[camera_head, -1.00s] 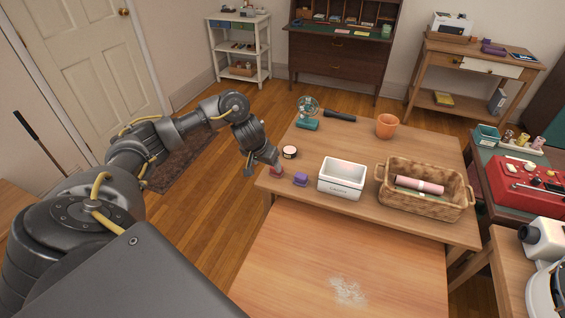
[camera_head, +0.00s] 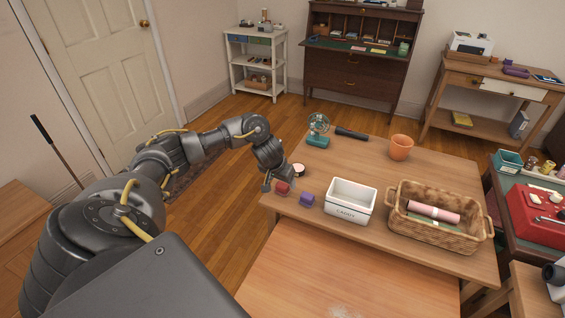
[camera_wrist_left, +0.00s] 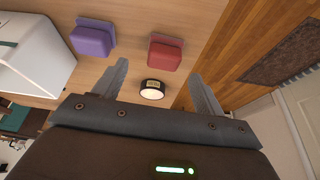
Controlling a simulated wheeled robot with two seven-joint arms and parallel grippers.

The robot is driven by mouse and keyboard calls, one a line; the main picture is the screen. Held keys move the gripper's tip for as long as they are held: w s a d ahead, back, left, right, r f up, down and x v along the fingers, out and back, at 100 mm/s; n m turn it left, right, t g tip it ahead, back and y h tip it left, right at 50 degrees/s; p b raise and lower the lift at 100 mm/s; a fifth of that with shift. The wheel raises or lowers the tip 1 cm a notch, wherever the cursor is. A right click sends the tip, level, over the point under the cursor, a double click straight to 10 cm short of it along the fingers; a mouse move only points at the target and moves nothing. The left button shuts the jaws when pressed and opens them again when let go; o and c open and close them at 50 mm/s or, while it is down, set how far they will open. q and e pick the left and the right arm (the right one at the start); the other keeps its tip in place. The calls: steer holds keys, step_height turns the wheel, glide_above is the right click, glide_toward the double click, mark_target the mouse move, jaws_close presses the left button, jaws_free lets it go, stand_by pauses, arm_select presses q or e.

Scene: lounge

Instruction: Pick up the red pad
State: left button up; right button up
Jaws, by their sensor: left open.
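The red pad (camera_head: 282,188) is a small block near the table's left front corner. It shows plainly in the left wrist view (camera_wrist_left: 165,52), ahead of and between the two fingers. My left gripper (camera_head: 277,184) is open and right by the pad in the head view. In the left wrist view its fingers (camera_wrist_left: 161,80) stand apart with nothing held between them. I cannot tell whether a finger touches the pad. My right gripper is not in view.
A purple pad (camera_head: 307,200) lies close to the right of the red one, then a white caddy (camera_head: 350,210) and a wicker basket (camera_head: 437,231). A small round tin (camera_head: 298,170) is just behind.

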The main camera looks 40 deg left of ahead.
mark_target(283, 183)
arm_select(q)
steer(key=shift+f, duration=0.3)
steer(key=x, duration=0.2)
steer(key=b+x, duration=0.1)
steer(key=x, duration=0.1)
steer(key=shift+w+a+r, duration=0.1)
steer(key=shift+a+r, duration=0.05)
steer(key=shift+a, duration=0.15)
steer(key=shift+w+f, duration=0.2)
steer(key=shift+f, duration=0.15)
steer(key=shift+c, duration=0.9)
steer(key=c, duration=0.9)
steer(key=shift+r, duration=0.1)
